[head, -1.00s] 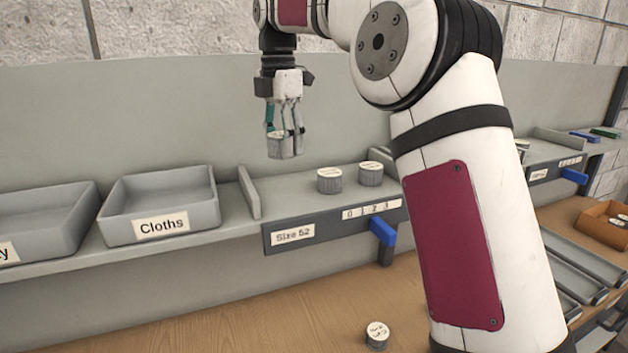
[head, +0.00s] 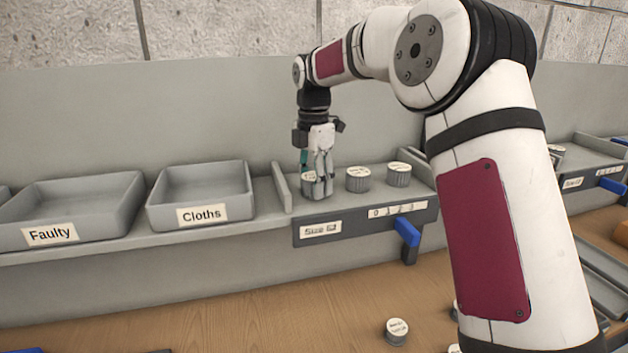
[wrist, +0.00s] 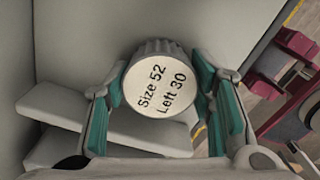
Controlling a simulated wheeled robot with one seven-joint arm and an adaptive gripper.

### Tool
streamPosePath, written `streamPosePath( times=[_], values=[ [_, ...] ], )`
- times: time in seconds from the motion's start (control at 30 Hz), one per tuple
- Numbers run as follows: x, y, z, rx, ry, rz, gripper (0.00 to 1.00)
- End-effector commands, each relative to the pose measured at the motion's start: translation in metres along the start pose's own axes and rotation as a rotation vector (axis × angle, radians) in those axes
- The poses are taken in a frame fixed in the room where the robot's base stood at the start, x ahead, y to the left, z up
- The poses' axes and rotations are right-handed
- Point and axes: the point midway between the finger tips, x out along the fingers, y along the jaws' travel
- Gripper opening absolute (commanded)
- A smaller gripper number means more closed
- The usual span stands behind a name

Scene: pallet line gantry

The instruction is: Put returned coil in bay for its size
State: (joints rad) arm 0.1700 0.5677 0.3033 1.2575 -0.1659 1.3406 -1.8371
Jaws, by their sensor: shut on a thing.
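My gripper (head: 317,183) is shut on a small grey coil (head: 310,187) with a white top. In the wrist view this coil (wrist: 158,85) reads "Size 52" and "Left 30" and sits between the teal finger pads. In the head view it is low in the left end of the bay (head: 318,232), whose front label reads "Size 52" a second ago and is blurred now. I cannot tell whether it touches the shelf. Two similar coils, a middle one (head: 358,180) and a right one (head: 398,174), stand upright to its right in the same bay.
A divider (head: 282,188) stands just left of the held coil. Trays labelled Cloths (head: 201,217) and Faulty (head: 52,235) are further left. A blue lever (head: 407,232) sticks out below the bay front. Another coil (head: 396,331) stands on the wooden bench (head: 270,305).

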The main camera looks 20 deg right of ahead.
Motion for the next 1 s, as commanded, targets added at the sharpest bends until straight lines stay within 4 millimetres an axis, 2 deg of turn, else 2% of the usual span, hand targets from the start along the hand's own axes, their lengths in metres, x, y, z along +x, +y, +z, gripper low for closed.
streamPosePath(
  times=[0.17, 0.2, 0.27, 0.67, 0.87, 1.0],
  values=[
    [0.002, 0.0, 0.0, 0.0, 0.0, 0.0, 0.08],
    [0.002, 0.0, 0.0, 0.0, 0.0, 0.0, 0.58],
    [0.002, 0.0, 0.0, 0.0, 0.0, 0.0, 0.69],
    [-0.003, 0.001, 0.0, 0.0, -0.001, 0.002, 0.69],
    [-0.032, 0.003, 0.001, 0.001, -0.002, 0.004, 0.69],
    [-0.062, 0.003, 0.001, 0.001, -0.002, 0.005, 0.69]
  ],
)
